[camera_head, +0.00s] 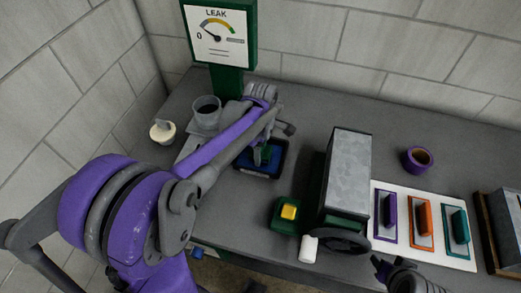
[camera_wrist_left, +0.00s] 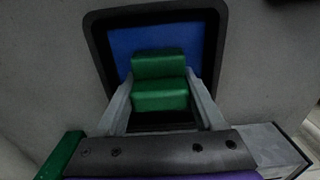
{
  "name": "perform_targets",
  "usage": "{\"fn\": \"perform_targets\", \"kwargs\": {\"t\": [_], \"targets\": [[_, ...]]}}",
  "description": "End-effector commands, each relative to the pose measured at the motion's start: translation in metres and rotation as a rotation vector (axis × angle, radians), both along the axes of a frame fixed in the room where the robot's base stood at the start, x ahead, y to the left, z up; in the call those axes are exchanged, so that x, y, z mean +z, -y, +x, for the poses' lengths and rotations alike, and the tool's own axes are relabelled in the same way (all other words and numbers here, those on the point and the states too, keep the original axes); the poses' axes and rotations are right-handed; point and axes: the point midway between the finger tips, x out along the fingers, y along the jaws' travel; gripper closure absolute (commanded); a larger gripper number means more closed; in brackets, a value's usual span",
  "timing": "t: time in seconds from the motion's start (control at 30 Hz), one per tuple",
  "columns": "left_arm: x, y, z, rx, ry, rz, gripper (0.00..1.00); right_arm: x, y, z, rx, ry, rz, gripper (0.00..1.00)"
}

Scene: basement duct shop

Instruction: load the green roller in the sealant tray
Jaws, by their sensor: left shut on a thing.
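The sealant tray (camera_head: 262,177) is dark with a blue inside and lies on the bench left of centre. In the left wrist view the tray (camera_wrist_left: 94,45) fills the upper middle, with blue sealant (camera_wrist_left: 119,45) showing. My left gripper (camera_head: 262,155) is down over the tray and shut on the green roller (camera_head: 266,152). In the left wrist view the green roller (camera_wrist_left: 160,68) sits between my left fingers (camera_wrist_left: 160,97), over the blue. I cannot tell whether it touches the sealant. My right gripper (camera_head: 382,267) shows only partly at the lower edge.
A metal duct on a green stand (camera_head: 348,170) stands right of the tray. A green box with a yellow button (camera_head: 288,212) is nearer. A white board (camera_head: 378,188) holds purple, orange and teal tools. A purple cup (camera_head: 417,160), grey cup (camera_head: 206,112) and leak gauge (camera_head: 216,35) stand farther back.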

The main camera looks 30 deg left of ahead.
Motion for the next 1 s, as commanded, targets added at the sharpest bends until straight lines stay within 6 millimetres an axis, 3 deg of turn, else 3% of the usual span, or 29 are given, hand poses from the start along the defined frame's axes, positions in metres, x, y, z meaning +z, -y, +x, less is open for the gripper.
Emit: {"fn": "perform_targets", "kwargs": {"t": [0.23,1.0], "targets": [[0.005,0.0,-0.001,0.0,-0.001,-0.001,0.75,0.005,0.0,0.002,0.0,0.003,0.0,0.5],[0.068,0.0,0.001,0.0,0.001,-0.001,0.75,0.049,0.0,0.02,0.0,0.039,0.0,0.5]]}}
